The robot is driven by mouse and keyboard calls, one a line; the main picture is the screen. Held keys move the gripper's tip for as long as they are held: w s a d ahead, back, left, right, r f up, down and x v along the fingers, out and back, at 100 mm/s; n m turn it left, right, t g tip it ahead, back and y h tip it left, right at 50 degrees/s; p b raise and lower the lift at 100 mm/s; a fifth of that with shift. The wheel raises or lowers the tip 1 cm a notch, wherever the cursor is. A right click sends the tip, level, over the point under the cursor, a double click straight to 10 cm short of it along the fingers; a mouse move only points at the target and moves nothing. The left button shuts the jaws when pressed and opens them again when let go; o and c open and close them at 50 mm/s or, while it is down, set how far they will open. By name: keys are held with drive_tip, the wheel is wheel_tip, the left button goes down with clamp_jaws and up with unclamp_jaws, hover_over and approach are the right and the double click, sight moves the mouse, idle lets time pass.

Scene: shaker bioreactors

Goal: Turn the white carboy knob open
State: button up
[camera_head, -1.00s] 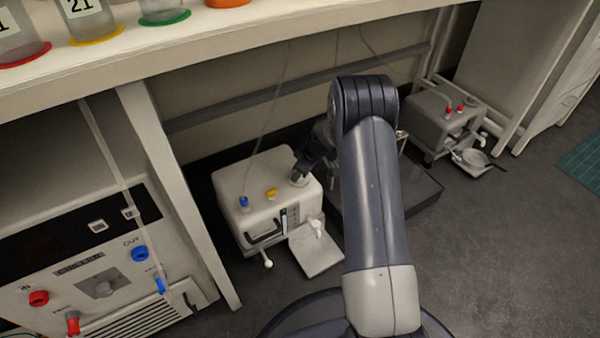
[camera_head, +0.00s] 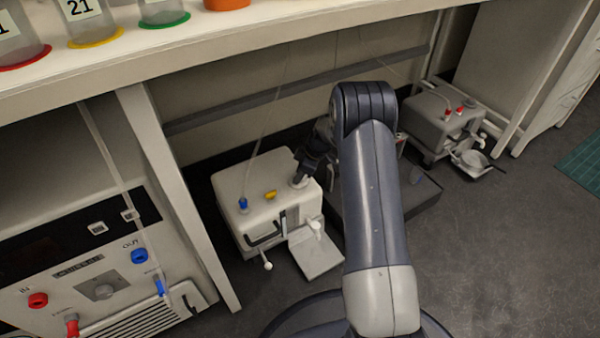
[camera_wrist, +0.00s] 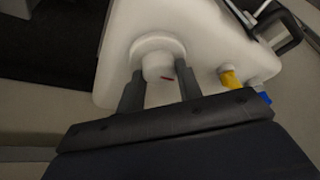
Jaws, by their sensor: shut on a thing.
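The white carboy (camera_head: 262,212) stands on the floor under the bench, with a blue fitting (camera_head: 243,203) and a yellow fitting (camera_head: 270,195) on top. Its white knob (camera_head: 298,182) is at the top right corner. In the wrist view the knob (camera_wrist: 158,64) is round, with a small red mark on its side. My gripper (camera_wrist: 160,92) is shut on the knob, one dark finger on each side. In the head view my gripper (camera_head: 301,178) comes down onto the knob from above, and its fingertips are partly hidden.
The bench top (camera_head: 230,40) overhangs the carboy. A grey carboy (camera_head: 440,118) with red fittings stands at the back right. A dark tray (camera_head: 425,190) lies right of the white carboy. A chiller panel (camera_head: 100,270) is at the left. Open floor (camera_head: 500,250) lies to the right.

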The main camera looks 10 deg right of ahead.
drive_tip(key=o, duration=1)
drive_tip(key=p+v, duration=0.4)
drive_tip(key=v, duration=0.6)
drive_tip(key=shift+r, duration=0.35)
drive_tip(key=shift+f, duration=0.1)
drive_tip(key=b+x, duration=0.4)
drive_tip(key=x, duration=0.7)
drive_tip(key=shift+s+d, duration=0.1)
drive_tip(key=shift+d, duration=0.05)
drive_tip(key=shift+r+m, duration=0.2)
drive_tip(key=shift+m, duration=0.1)
drive_tip(key=shift+d, duration=0.1)
